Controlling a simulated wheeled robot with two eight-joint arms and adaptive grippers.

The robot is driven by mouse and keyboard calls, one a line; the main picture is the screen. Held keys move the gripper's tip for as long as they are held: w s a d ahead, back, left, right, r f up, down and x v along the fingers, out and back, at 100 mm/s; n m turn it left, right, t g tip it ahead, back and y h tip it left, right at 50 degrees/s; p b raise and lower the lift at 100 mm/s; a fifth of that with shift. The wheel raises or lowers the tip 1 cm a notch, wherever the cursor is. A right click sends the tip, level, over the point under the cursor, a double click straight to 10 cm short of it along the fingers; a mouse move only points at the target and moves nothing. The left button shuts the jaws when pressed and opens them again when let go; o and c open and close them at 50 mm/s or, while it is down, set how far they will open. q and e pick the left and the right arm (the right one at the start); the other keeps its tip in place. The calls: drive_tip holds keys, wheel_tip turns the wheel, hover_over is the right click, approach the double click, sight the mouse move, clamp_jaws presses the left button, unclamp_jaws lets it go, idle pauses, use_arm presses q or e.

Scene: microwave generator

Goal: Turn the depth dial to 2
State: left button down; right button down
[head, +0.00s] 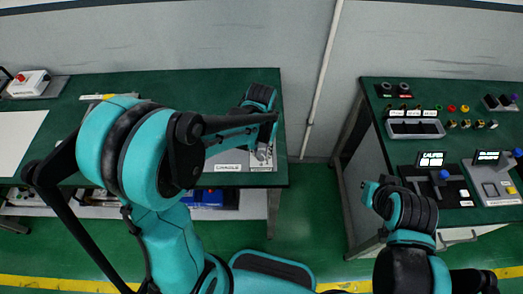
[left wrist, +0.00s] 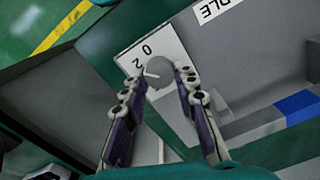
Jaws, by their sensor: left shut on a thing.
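The depth dial (left wrist: 160,72) is a round grey knob with a short white pointer mark. It sits on a white plate (left wrist: 138,55) marked 0 and 2 in the left wrist view. The pointer lies on the side of the dial towards the 2. My left gripper (left wrist: 163,75) has its fingertips on both sides of the dial and is shut on it. In the head view my left gripper (head: 263,151) is low over the right end of the left bench, and the dial itself is too small to make out. My right arm (head: 410,212) is by the right bench; its fingers cannot be made out.
The left green bench (head: 210,88) has a labelled grey panel (head: 229,160) near its right end. The right bench (head: 372,95) carries displays, knobs and buttons. Open floor (head: 309,190) lies between the benches. A pale pipe (head: 323,70) runs down the wall.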

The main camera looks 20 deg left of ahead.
idle(0.4)
use_arm(q)
drive_tip(key=c, duration=1.2)
unclamp_jaws()
wheel_tip(320, 180, up, 12)
drive_tip(key=shift+r, duration=0.1)
drive_tip(key=t+b, duration=0.4)
drive_tip(key=t, duration=0.3)
approach(260, 155)
drive_tip(key=shift+n, duration=0.4)
drive_tip(key=s+a, duration=0.4)
drive_tip(key=shift+a+r, duration=0.1)
drive_tip(key=shift+r, duration=0.25)
